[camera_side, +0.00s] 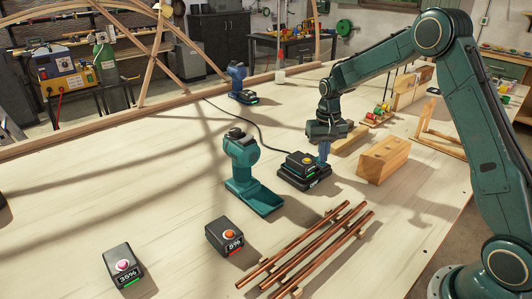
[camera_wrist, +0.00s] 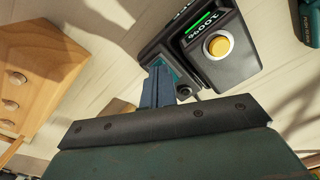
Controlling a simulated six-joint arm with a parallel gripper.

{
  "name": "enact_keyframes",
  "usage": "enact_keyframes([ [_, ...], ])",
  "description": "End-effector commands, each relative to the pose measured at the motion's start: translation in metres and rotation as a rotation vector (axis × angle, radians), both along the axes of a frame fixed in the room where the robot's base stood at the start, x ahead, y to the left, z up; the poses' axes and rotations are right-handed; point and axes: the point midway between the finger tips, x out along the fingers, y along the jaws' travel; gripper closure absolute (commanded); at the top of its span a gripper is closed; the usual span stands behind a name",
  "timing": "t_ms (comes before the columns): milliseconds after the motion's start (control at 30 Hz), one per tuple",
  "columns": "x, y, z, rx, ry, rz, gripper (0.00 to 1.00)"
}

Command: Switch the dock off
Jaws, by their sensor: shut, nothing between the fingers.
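The black dock (camera_side: 303,183) sits on the bench with a dark battery (camera_side: 297,164) on it. The battery has a yellow button; in the wrist view the battery (camera_wrist: 238,62) shows a green bar and a reading that looks like 100%. My gripper (camera_side: 324,160) is shut and empty, pointing down at the dock's right side. In the wrist view my gripper (camera_wrist: 159,72) shows its blue fingers together beside the dock (camera_wrist: 152,42). A small dark round part is visible just right of the fingers. I cannot tell whether the fingertips touch the dock, or which part is its switch.
A wooden block (camera_side: 383,160) stands close to the right. A teal tool (camera_side: 241,165) stands left of the dock, a blue tool (camera_side: 238,82) farther back. Two loose batteries (camera_side: 123,266) (camera_side: 225,237) and copper rods (camera_side: 310,248) lie in front. A black cable runs behind the dock.

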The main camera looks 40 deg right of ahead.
Motion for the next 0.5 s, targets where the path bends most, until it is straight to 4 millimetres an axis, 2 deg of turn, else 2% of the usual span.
enact_keyframes([
  [500,0.0,0.0,0.029,-0.001,-0.002,0.0,1.0],
])
